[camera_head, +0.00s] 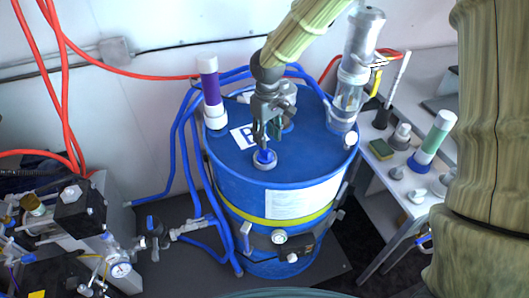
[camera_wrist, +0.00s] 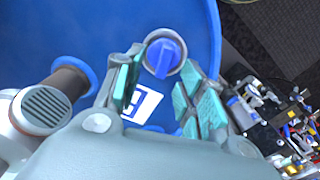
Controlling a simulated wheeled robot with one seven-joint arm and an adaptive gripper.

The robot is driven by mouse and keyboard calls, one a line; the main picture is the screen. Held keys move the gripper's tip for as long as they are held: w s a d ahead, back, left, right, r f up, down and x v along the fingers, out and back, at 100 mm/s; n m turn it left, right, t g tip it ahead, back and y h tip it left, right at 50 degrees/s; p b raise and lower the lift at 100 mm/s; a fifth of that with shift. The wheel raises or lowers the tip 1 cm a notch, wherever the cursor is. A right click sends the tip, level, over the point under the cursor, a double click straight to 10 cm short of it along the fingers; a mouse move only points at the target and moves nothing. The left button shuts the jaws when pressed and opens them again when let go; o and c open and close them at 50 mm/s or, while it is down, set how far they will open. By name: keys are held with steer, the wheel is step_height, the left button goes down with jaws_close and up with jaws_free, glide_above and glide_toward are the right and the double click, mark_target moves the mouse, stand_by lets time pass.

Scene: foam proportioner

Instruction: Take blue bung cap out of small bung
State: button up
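The blue bung cap (camera_head: 264,156) sits in the small bung (camera_head: 264,164), a pale grey ring on the top of the blue drum (camera_head: 310,155). In the wrist view the cap (camera_wrist: 163,57) shows a raised grip bar and lies within its ring (camera_wrist: 152,37). My gripper (camera_head: 266,139) points down just above the cap. In the wrist view my gripper (camera_wrist: 163,74) is open, with teal pads on both sides of the cap. Gaps show between the cap and the pads; nothing is held.
A purple-and-white cylinder (camera_head: 210,90) stands at the drum's left edge, and a clear cylinder with a metal top (camera_head: 349,90) at its right. Blue hoses (camera_head: 188,140) run beside the drum. A side table (camera_head: 379,172) with several small parts is at right.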

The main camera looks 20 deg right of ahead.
mark_target(265, 153)
steer(key=shift+w+f, duration=0.1)
steer(key=shift+f, duration=0.4)
steer(key=shift+s+a+f+p, duration=0.1)
steer(key=shift+s+f+p, duration=0.1)
steer(key=shift+p, duration=0.15)
steer(key=shift+f+p, duration=0.3)
steer(key=shift+a+f+p, duration=0.15)
steer(key=shift+f+p, duration=0.65)
steer(key=shift+f, duration=1.3)
steer(key=shift+c, duration=0.3)
jaws_close()
